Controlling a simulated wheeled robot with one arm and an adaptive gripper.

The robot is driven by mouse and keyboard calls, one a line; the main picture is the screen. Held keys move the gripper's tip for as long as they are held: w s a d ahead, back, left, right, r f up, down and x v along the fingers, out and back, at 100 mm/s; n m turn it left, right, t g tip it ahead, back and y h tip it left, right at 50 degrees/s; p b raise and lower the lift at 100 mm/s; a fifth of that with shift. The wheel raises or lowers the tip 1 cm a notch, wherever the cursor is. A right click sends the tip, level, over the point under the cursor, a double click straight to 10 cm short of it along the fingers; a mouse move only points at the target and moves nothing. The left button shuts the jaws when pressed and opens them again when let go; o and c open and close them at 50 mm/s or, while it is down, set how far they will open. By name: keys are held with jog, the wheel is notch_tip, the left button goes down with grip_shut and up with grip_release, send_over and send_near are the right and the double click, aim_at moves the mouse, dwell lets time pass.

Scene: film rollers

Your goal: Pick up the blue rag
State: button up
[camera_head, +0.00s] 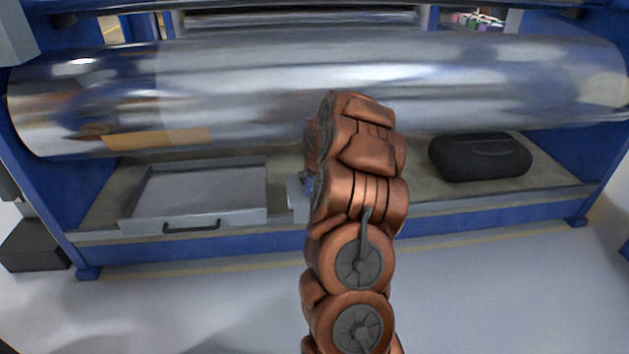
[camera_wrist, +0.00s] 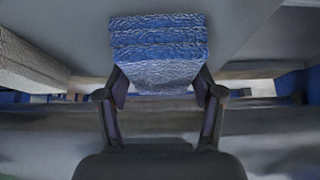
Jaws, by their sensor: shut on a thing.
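The blue rag (camera_wrist: 158,38) is a folded, textured blue block at the top middle of the wrist view. My gripper (camera_wrist: 160,88) has one finger on each side of the rag's near, lower end and is shut on it. In the head view my copper-coloured arm hides the gripper and most of what is in front of it. A small blue patch (camera_head: 309,186) shows at the arm's left edge and may be the rag. I cannot tell whether the rag touches a surface.
A large shiny metal roller (camera_head: 240,85) spans the machine above the shelf. A grey tray (camera_head: 200,192) with a dark handle lies on the shelf left of my arm. A black case (camera_head: 480,157) lies on the right. Blue frame posts stand at both sides.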

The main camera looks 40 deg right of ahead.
jog(key=r, duration=0.3)
jog(key=shift+w+a+p, duration=0.1)
jog(key=shift+a+p, duration=0.15)
jog(key=shift+p, duration=0.15)
jog(key=w+a, duration=0.3)
jog(key=a, duration=0.4)
jog(key=w+a+r+p, duration=0.1)
jog(key=w+a, duration=0.3)
jog(key=a, duration=0.3)
jog(key=shift+r+p, duration=0.2)
jog(key=shift+p, duration=0.1)
